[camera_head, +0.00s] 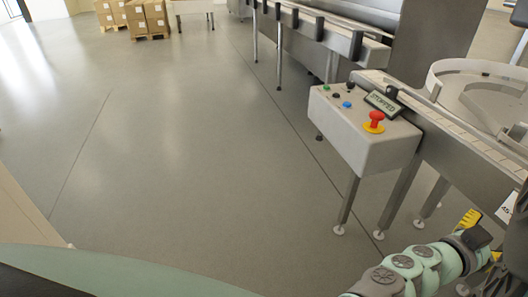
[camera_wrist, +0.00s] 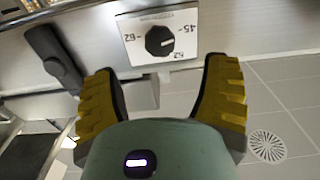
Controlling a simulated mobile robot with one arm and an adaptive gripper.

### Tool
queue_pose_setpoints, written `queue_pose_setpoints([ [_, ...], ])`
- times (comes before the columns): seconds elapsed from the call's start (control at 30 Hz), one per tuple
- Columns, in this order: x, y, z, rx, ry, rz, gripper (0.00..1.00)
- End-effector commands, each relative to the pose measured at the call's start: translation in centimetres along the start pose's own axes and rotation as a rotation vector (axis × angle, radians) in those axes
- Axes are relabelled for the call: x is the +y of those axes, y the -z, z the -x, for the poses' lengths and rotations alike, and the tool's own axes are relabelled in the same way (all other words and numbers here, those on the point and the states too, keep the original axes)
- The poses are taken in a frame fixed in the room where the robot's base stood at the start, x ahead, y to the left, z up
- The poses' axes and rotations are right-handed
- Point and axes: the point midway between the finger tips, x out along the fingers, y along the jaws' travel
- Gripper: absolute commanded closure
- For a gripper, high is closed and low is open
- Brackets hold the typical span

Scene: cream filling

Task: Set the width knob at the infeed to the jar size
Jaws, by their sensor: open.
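The width knob (camera_wrist: 159,41) is a round black dial with a white pointer line, on a white scale plate (camera_wrist: 128,50). The pointer line points to the right in the wrist view. A mark reading 45 lies to its upper right; other marks at left and below are turned and hard to read. My gripper (camera_wrist: 162,72) is open and empty, its yellow fingers below and to either side of the plate, apart from the knob. In the head view my gripper (camera_head: 482,237) is at the lower right, near a partly visible plate (camera_head: 508,207); the knob cannot be made out there.
A control box (camera_head: 365,128) with a red stop button (camera_head: 374,121) and a display reading STOPPED (camera_head: 382,103) stands beside the conveyor (camera_head: 455,130). A black handle-like part (camera_wrist: 55,60) is left of the plate. A floor drain (camera_wrist: 267,146) shows at lower right. Open floor lies left.

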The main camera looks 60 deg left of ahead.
Motion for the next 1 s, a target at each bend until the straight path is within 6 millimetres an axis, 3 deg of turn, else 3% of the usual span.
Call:
queue_pose_setpoints([
  [0.2, 0.0, 0.1, -4.2, 0.003, -0.003, -0.002, 0.25],
  [0.4, 0.0, 0.1, -6.6, 0.003, -0.002, -0.001, 0.25],
  [0.87, 0.1, 0.0, -7.6, 0.0, -0.002, -0.001, 0.25],
  [0.9, 0.1, 0.0, -7.6, 0.0, -0.002, -0.001, 0.22],
  [1.0, 0.1, 0.0, -7.6, 0.0, -0.002, -0.001, 0.32],
])
